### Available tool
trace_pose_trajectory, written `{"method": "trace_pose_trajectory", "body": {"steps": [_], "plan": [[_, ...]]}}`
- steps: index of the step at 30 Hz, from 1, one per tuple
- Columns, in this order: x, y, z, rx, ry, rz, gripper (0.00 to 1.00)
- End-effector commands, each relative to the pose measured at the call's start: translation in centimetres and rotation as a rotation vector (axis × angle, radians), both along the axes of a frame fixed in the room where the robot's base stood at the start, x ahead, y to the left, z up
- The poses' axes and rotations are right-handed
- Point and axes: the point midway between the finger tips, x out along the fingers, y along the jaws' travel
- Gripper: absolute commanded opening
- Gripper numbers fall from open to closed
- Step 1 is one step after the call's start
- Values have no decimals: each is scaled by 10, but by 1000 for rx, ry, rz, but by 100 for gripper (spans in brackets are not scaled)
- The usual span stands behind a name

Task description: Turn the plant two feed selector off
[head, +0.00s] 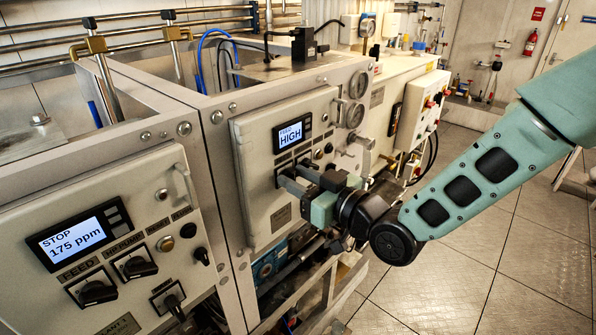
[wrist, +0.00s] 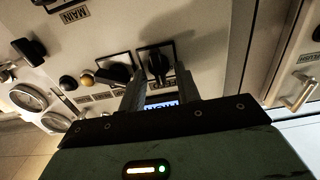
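The right-hand control panel (head: 255,150) has a display (head: 291,135) reading FEED HIGH. My gripper (head: 291,172) is at this panel just below the display, its fingers hiding most of the selectors in the head view. In the wrist view, which is upside down, a black selector (wrist: 157,62) stands between the fingertips of my gripper (wrist: 159,80), with its handle roughly upright. By its place in the row it appears to be the feed selector. The fingers are apart; contact with the handle cannot be told. A second black selector (wrist: 115,75) sits beside the left finger.
The left-hand panel (head: 40,215) has its own display (head: 72,238) reading STOP 175 ppm, and several black selectors. A door handle (head: 184,184) sticks out from it. Round gauges (head: 355,115) and another handle (head: 364,150) are right of my gripper. Open floor (head: 470,265) lies at the right.

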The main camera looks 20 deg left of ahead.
Motion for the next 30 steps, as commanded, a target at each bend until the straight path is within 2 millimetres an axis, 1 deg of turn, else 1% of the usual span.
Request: {"method": "trace_pose_trajectory", "body": {"steps": [9,11,12,13,23,30], "plan": [[1,2,-1,0,0,0,33],[1,2,-1,0,0,0,16],[1,2,0,0,0,0,5],[1,2,0,0,0,0,1],[1,2,-3,-11,-31,0,2],[0,2,-8,-59,-153,-1,2]]}}
